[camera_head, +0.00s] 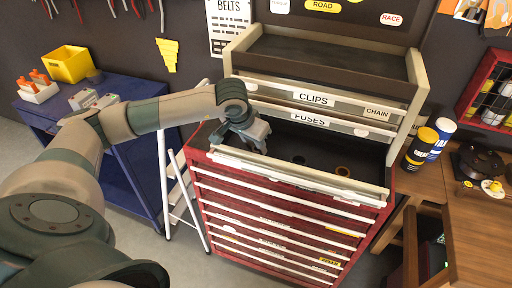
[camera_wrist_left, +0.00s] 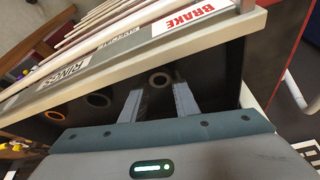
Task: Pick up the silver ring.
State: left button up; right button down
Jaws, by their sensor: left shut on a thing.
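My left gripper (camera_head: 245,140) reaches down into the open top drawer (camera_head: 375,192) of the red tool cabinet, at the drawer's left end. In the left wrist view its two fingers (camera_wrist_left: 160,88) are closed on a small grey silver ring (camera_wrist_left: 158,78), which shows at the fingertips. In the head view the gripper hides this ring. A copper-orange ring (camera_wrist_left: 97,100) and a darker ring (camera_wrist_left: 53,115) lie apart in the same drawer. The orange ring also shows in the head view (camera_head: 343,171). My right gripper is not in view.
Above the open drawer are drawer fronts labelled CLIPS (camera_head: 313,98) and FUSES (camera_head: 309,120). A blue cart (camera_head: 130,150) and a white folding ladder (camera_head: 177,185) stand left. A wooden bench (camera_head: 480,215) with cans (camera_head: 421,147) is right.

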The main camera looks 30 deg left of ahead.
aim_at(257, 151)
pick_arm(q)
jog(key=shift+r+b, duration=0.4)
jog(key=shift+r, duration=0.05)
jog(key=r+b, duration=0.2)
jog(key=r, duration=0.1)
jog(key=shift+d, duration=0.3)
jog(key=s+d+r+b, duration=0.1)
jog(key=d+r+b, duration=0.3)
jog(key=d, duration=0.7)
jog(key=v, duration=0.2)
jog(key=shift+r, duration=0.45)
